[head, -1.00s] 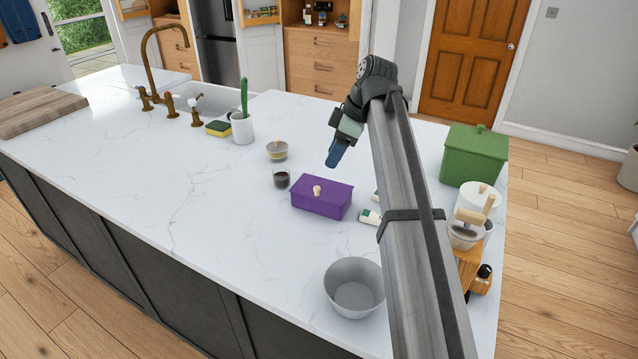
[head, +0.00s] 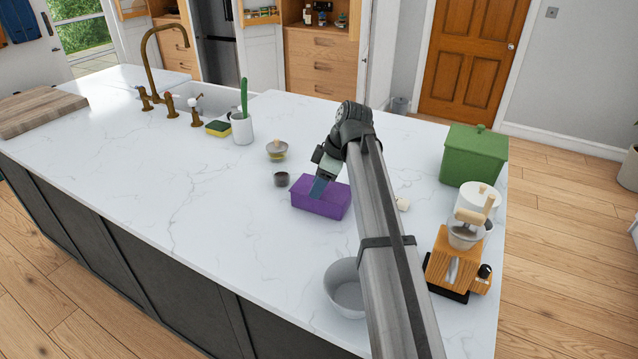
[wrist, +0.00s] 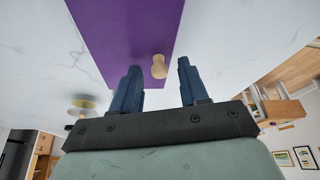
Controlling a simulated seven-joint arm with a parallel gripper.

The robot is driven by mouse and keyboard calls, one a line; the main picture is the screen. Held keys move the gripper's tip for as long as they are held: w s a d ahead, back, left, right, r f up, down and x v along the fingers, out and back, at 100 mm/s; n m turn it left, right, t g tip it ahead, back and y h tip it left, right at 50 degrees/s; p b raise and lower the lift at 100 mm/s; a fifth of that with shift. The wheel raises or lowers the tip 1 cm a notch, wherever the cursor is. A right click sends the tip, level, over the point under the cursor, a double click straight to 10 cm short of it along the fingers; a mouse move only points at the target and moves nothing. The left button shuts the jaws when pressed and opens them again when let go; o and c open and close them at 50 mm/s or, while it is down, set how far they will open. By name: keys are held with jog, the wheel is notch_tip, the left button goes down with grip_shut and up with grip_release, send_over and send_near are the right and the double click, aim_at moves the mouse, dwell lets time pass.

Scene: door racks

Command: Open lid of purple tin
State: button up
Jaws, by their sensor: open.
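The purple tin (head: 309,203) sits on the white marble counter, near its middle, with its lid on. In the wrist view the tin's purple lid (wrist: 125,35) fills the top middle, and its light wooden knob (wrist: 159,67) lies between my finger tips in the picture. My gripper (head: 319,188) is over the tin in the head view and hides the knob there. It also shows in the wrist view (wrist: 158,80), with both blue fingers apart and nothing held between them. I cannot tell exactly how far the fingertips are from the knob.
A small dark cup (head: 281,179) and a small lidded bowl (head: 277,150) stand left of the tin. A grey bowl (head: 343,290) is in front. A green box (head: 474,155) and a wooden appliance (head: 455,258) stand at right.

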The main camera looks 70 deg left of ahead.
grip_shut()
dwell(0.6)
